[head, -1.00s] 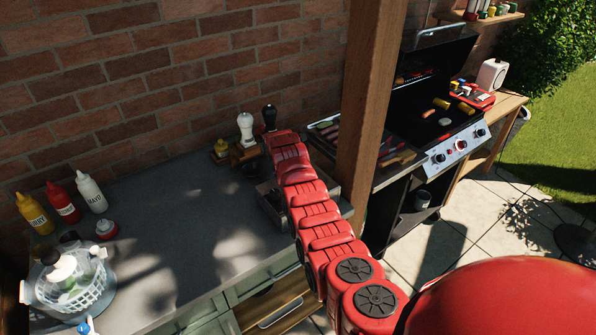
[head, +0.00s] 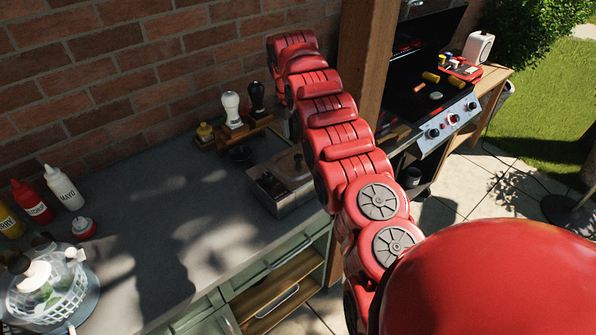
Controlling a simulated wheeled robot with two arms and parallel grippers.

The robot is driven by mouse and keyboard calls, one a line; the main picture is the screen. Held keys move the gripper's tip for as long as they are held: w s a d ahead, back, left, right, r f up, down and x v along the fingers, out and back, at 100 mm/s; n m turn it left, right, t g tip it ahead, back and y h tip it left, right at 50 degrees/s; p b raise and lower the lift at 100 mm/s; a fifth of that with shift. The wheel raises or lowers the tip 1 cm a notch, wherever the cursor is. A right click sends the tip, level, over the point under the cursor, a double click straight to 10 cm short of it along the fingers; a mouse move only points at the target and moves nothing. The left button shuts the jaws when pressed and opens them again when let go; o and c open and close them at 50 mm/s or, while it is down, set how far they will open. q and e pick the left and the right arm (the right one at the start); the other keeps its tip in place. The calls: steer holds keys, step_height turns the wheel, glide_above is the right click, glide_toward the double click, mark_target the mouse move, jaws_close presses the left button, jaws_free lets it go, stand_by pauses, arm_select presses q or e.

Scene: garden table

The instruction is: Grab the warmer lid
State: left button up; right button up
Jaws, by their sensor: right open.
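The warmer (head: 285,205) is a metal box near the right end of the grey counter. Its top shows a pale brownish lid (head: 289,166) with a small dark knob, partly behind my right arm. A darker section lies at the warmer's front left. My red right arm (head: 335,120) rises from the lower right, passing in front of the warmer's right side and reaching up towards the brick wall. My right gripper is open; its fingertips are hard to make out at the arm's far end, and I see nothing held. My left gripper is not in view.
A wooden post (head: 366,60) stands just right of my arm, with the grill (head: 440,115) beyond. Behind the warmer are white (head: 232,108) and black (head: 257,97) shakers. Sauce bottles (head: 62,187) and a domed basket (head: 48,290) stand left. The middle counter is clear.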

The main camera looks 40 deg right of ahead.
mark_target(298, 156)
steer(key=shift+w+d+f+p, duration=0.1)
steer(key=shift+f+p, duration=0.25)
steer(key=shift+f, duration=0.9)
steer(key=shift+d+f+p, duration=0.1)
steer(key=shift+f+p, duration=0.4)
steer(key=shift+p, duration=0.2)
steer(key=f, duration=0.1)
steer(key=f+p, duration=0.1)
steer(key=f, duration=0.2)
steer(key=shift+d+f, duration=0.15)
steer(key=shift+d, duration=0.2)
jaws_close()
